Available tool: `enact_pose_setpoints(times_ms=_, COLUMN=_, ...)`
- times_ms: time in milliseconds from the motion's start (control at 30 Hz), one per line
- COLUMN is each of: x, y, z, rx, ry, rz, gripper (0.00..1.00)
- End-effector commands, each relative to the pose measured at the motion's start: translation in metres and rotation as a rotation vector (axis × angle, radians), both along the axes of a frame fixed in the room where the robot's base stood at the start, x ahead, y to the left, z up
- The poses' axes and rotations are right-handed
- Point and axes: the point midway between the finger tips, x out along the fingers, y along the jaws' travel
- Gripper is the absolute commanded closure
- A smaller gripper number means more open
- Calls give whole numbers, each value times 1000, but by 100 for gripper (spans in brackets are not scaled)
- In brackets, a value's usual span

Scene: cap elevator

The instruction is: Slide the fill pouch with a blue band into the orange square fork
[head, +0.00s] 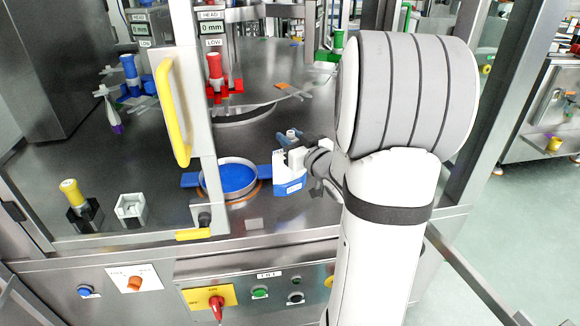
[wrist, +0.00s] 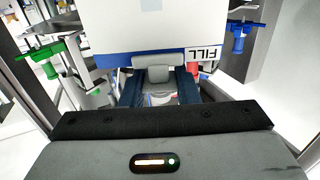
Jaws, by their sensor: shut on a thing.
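My gripper (head: 290,142) is shut on the fill pouch (head: 290,178), which hangs below the jaws in the head view. The pouch is white with a blue band along its lower edge. In the wrist view, its white body (wrist: 165,28) fills the top middle, with the blue band and a "FILL" label nearest the fingers (wrist: 158,88). A grey fitment shows between the blue fingers. A small orange square mark (head: 281,86) on a thin grey fork lies behind and slightly left of my gripper. The fork's prongs are too small to make out clearly.
A round tray with a blue inside (head: 238,180) is just left of the pouch. A door frame with a yellow handle (head: 172,112) stands further left. Red (head: 215,75) and blue (head: 130,72) stations stand behind. A purple-tipped pouch (head: 116,125) hangs at left.

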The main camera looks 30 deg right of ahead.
Motion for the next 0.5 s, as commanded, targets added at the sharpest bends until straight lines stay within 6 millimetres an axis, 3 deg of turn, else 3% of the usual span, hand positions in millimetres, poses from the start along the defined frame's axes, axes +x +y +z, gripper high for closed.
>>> enact_pose_setpoints(times_ms=167, x=0, y=0, z=-15, rx=2, ry=1, rz=0, gripper=100)
enact_pose_setpoints(times_ms=333, x=0, y=0, z=-44, rx=3, ry=3, rz=0, gripper=100)
enact_pose_setpoints(times_ms=500, x=0, y=0, z=-52, rx=0, ry=-1, rz=0, gripper=100)
